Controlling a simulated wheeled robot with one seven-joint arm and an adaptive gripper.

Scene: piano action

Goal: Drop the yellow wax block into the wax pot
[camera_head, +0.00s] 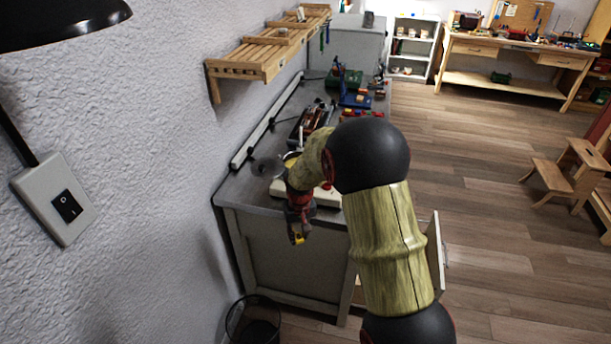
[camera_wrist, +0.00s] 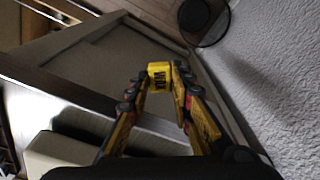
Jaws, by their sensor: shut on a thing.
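The yellow wax block (camera_wrist: 159,75) is between my gripper's fingertips in the wrist view, with dark marks on its face. In the head view the block (camera_head: 298,239) shows as a small yellow spot at the lower end of my gripper (camera_head: 296,228). My gripper (camera_wrist: 162,78) is shut on it, pointing down, in front of the near end of the workbench (camera_head: 232,190). I cannot clearly make out the wax pot. A small yellowish round thing on the bench, partly hidden behind my arm, may be it.
A cream slab-like object (camera_head: 325,196) lies at the bench's near end, also in the wrist view (camera_wrist: 62,152). A dark round bin (camera_head: 255,325) stands on the floor below. A wooden wall shelf (camera_head: 262,58) overhangs the bench. A cabinet door (camera_head: 436,255) stands open at right.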

